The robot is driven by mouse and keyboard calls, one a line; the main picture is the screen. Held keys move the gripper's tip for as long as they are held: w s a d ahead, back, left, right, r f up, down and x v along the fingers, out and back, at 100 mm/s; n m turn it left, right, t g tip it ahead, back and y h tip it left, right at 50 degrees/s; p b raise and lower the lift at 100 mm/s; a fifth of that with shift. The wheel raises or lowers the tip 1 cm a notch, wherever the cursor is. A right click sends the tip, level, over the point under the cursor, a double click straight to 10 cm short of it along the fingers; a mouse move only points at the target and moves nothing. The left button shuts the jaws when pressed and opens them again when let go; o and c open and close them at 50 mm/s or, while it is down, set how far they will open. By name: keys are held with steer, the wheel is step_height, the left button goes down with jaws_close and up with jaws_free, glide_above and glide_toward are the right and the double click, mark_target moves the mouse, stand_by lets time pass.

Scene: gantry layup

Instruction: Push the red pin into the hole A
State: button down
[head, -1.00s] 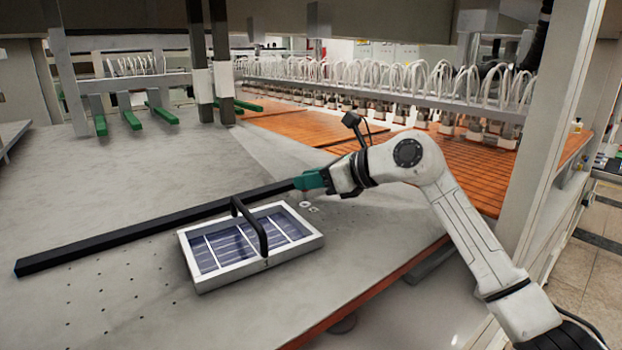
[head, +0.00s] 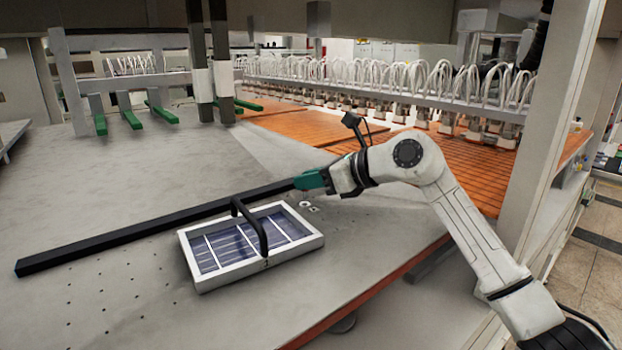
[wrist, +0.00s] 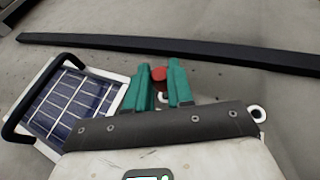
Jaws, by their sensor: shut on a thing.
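My gripper (head: 309,181) has green fingers and is low over the grey table, near the right end of the black bar. In the wrist view, my gripper (wrist: 160,76) is shut on the red pin (wrist: 159,73), whose rounded red top shows between the fingertips. The pin's lower part is hidden, so I cannot tell whether it touches the table or a hole. A white ring (wrist: 257,112) with a dark centre lies right of the fingers, and part of another pale ring (wrist: 163,97) shows between them. No letter is readable, so I cannot tell which is hole A.
A long black bar (head: 150,231) lies across the table (head: 130,180) just beyond the gripper. A white-framed tray (head: 218,283) with blue panels and a black arched handle (head: 262,236) stands close by on the left. Small holes dot the front left table.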

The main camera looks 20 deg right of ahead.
mark_target(312, 206)
steer(key=shift+f+b, duration=1)
steer(key=shift+f, duration=0.9)
steer(key=shift+r, duration=0.15)
steer(key=shift+r+p, duration=0.8)
steer(key=shift+r, duration=0.4)
steer(key=shift+f+b, duration=0.6)
steer(key=shift+f, duration=0.55)
stand_by(1.1)
steer(key=c, duration=0.9)
jaws_free()
steer(key=shift+r, duration=0.1)
steer(key=b+v, duration=0.1)
steer(key=v, duration=0.9)
steer(key=shift+s+d+r+b, duration=0.15)
steer(key=shift+s+r+b, duration=0.05)
steer(key=shift+s+b, duration=0.15)
